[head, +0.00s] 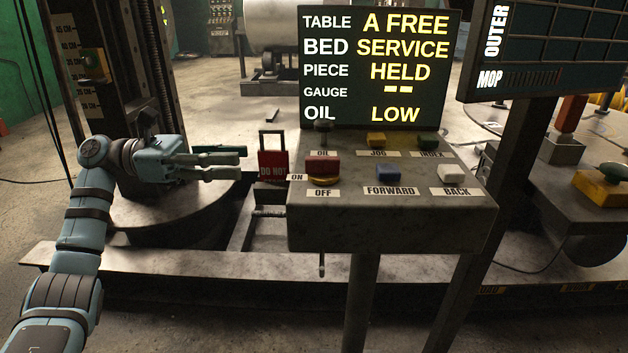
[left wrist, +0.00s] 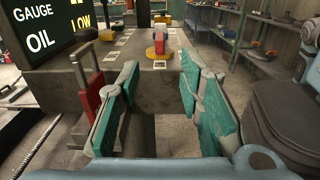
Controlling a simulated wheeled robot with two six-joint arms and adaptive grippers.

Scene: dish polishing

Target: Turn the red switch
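The red switch (head: 323,166) sits on a round yellow base at the front left of the grey control panel, between an ON label and an OFF label. It also shows in the left wrist view (left wrist: 159,42), ahead of the gap between my fingers. My left gripper (head: 240,162) is left of the panel, apart from the switch. Its fingers (left wrist: 153,100) with green pads are spread wide in the left wrist view, with nothing between them. My right gripper is in neither view.
The grey panel (head: 400,213) also bears a blue button (head: 389,173), a white button (head: 451,173) and a row behind. A display (head: 378,65) rises behind.

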